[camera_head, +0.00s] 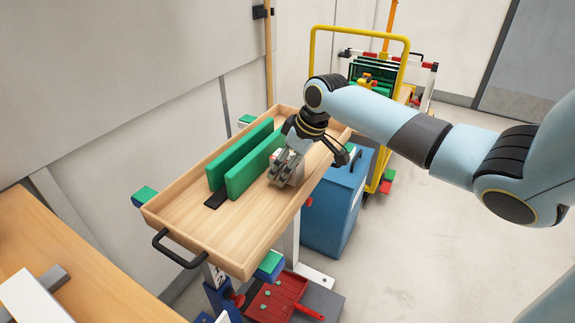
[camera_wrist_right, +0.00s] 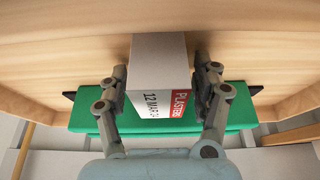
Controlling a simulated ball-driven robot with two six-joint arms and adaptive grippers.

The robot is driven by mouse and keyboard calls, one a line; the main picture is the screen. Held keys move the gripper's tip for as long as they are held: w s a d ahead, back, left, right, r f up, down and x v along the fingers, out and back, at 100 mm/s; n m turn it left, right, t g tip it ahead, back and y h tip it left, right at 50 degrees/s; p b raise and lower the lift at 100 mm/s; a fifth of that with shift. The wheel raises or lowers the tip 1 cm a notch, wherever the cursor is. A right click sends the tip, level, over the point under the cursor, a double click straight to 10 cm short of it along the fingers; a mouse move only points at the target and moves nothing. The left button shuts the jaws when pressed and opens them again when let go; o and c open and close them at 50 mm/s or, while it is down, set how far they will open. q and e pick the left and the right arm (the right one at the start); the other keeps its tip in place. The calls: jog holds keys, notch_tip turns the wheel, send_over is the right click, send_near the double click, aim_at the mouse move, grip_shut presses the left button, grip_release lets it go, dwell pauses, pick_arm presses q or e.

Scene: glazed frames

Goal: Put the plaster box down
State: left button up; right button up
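In the head view my right gripper (camera_head: 288,167) is low inside the wooden tray (camera_head: 225,232), right beside the green blocks, and mostly hides the box. I cannot tell whether the box touches the tray floor. My left gripper is not in view.
Two long green blocks (camera_head: 250,168) stand upright in the tray, by a black piece (camera_head: 216,199). The tray's near end is bare. A blue cabinet (camera_head: 337,205) stands to the right, a yellow-framed cart (camera_head: 402,75) behind. A wooden bench (camera_head: 90,270) is at lower left.

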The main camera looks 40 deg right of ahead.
jog(key=p+v, duration=0.1)
jog(key=v, duration=1.1)
jog(key=shift+p, duration=0.3)
jog(key=shift+r, duration=0.1)
